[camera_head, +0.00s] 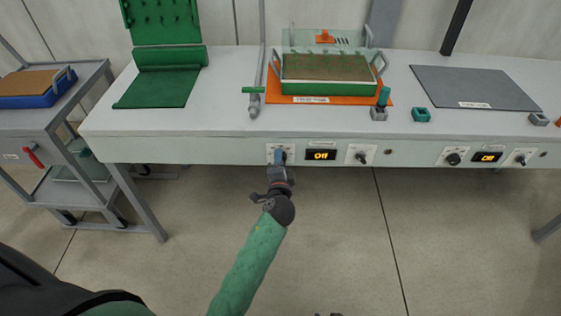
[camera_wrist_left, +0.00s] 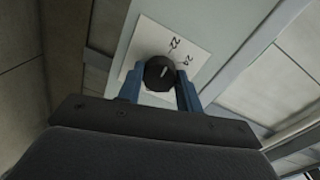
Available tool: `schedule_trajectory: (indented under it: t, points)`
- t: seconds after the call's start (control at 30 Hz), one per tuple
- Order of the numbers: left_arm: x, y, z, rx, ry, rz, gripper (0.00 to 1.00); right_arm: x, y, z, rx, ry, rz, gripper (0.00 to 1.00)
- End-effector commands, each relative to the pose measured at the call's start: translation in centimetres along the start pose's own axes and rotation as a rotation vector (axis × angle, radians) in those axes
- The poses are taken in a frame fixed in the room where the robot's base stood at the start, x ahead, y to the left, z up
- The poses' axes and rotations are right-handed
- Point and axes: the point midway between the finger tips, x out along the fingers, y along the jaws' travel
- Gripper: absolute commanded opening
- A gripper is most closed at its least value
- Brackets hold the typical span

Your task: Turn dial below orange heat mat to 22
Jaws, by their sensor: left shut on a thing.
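The orange heat mat (camera_head: 273,97) lies on the bench with a green tray (camera_head: 325,87) of brown material on it. Below it, on the bench's front panel, a dial plate (camera_head: 271,148) sits left of a display (camera_head: 321,155) reading "Off". My left gripper (camera_head: 281,155) is at this dial and hides most of it. In the left wrist view the black dial (camera_wrist_left: 157,72) is between the two blue fingers, gripped. Its short white pointer mark tilts up and right. The plate shows 22 and 24; the exact setting is unclear.
A second knob (camera_head: 361,155) is right of the display. A grey mat (camera_head: 473,88) has its own dial (camera_head: 453,158) and display (camera_head: 487,157) at right. A cart (camera_head: 88,85) stands at left. The floor before the bench is clear.

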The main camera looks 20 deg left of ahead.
Motion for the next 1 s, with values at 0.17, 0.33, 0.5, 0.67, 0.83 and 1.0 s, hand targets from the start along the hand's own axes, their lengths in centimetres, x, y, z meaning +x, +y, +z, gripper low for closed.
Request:
schedule_trajectory:
  t: [0.17, 0.33, 0.5, 0.67, 0.83, 1.0]
  points:
    - [0.0, 0.1, 0.1, 0.001, -0.002, 0.001, 0.57, 0.0, -0.1, 0.1, 0.000, -0.001, -0.001, 0.36]
    - [0.0, 0.1, 0.1, 0.001, -0.001, 0.001, 0.57, 0.0, -0.1, 0.1, 0.000, -0.001, -0.001, 0.36]
    - [-0.2, 0.1, 0.0, 0.001, -0.001, 0.001, 0.57, 0.0, 0.0, 0.1, 0.000, 0.000, 0.000, 0.36]
    - [-1.8, 0.2, 0.1, 0.001, -0.001, 0.002, 0.57, 0.4, 0.1, 0.1, 0.000, 0.015, 0.001, 0.36]
    - [-4.3, 0.2, 0.1, -0.001, -0.001, 0.002, 0.57, 1.6, 0.4, 1.1, 0.001, 0.022, 0.004, 0.36]
    - [-6.4, 0.2, 0.1, 0.001, -0.002, 0.001, 0.57, 2.7, 0.7, 2.0, 0.002, 0.030, 0.006, 0.36]
